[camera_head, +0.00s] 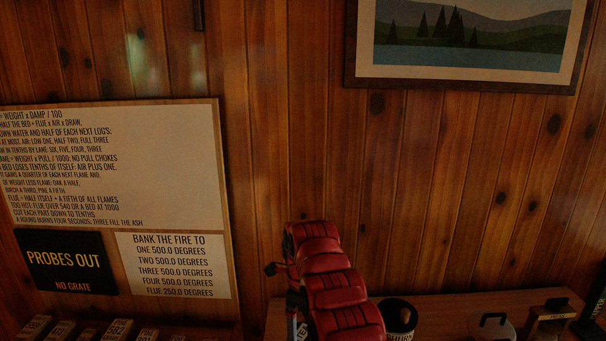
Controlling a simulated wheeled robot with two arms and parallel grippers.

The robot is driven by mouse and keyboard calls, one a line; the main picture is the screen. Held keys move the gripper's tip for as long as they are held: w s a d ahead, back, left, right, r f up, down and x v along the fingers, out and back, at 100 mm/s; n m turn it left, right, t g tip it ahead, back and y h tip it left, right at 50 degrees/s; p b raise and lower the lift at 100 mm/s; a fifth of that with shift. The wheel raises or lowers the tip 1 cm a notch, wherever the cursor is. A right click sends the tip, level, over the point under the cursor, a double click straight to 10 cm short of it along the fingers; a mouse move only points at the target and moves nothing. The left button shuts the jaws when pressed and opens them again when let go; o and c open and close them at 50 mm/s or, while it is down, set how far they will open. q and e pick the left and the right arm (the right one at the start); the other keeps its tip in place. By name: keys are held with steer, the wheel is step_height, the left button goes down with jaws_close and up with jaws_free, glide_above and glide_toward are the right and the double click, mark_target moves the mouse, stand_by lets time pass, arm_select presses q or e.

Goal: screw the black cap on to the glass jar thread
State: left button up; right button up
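No black cap and no glass jar thread can be made out for certain. A pale, rounded, glassy-looking object with a dark loop on top (493,328) stands at the bottom right, cut off by the lower edge. I cannot tell whether it is the jar. Neither of my grippers can be made out in the head view.
A red and black segmented form (335,285) rises at bottom centre; I cannot tell whether it is mine. Right of it, a wooden surface (450,307) bears a dark labelled container (398,318) and a small wooden stand (552,318). Labelled blocks (118,329) line the lower left.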

mark_target(302, 332)
steer(key=shift+r, duration=0.85)
steer(key=shift+w+r+p, duration=0.15)
steer(key=shift+r+p, duration=0.4)
steer(key=shift+r, duration=0.05)
steer(key=shift+w+r+p, duration=0.15)
steer(key=shift+r+p, duration=0.4)
steer(key=shift+s+r+p, duration=0.1)
steer(key=shift+r+p, duration=0.3)
steer(key=shift+r, duration=0.3)
steer(key=shift+f, duration=0.1)
